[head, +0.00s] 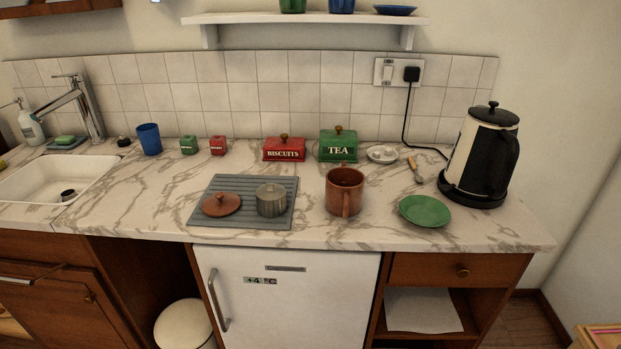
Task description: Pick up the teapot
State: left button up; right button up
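A reddish-brown pot (345,191), which looks like the teapot, stands upright on the marble counter (330,236), right of the grey ribbed mat. Its top is open, and its handle faces the front edge of the counter. A small tip shows at its far rim, perhaps a spout; most of that side is hidden. A matching reddish-brown lid (221,204) with a knob lies on the left of the mat. Neither of my grippers is in view.
The grey mat (246,181) also holds a small grey lidded pot (271,201). A green plate (425,211) and black-and-cream kettle (482,155) stand to the right. A green TEA box (338,146) and red BISCUITS box (284,149) are behind. The counter's left middle is clear.

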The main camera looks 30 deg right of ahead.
aim_at(344, 190)
jog(key=j+z, duration=0.1)
jog(key=z, duration=1)
jog(key=j+z, duration=0.45)
jog(key=k+j+z, duration=0.1)
jog(key=j+z, duration=0.35)
jog(key=k+j+z, duration=0.45)
jog(key=j, duration=0.25)
jog(key=k+j, duration=0.2)
jog(key=j, duration=0.2)
jog(key=k+j, duration=0.2)
jog(key=j, duration=0.2)
jog(key=k+j+z, duration=0.1)
jog(key=j, duration=0.3)
jog(key=k, duration=0.1)
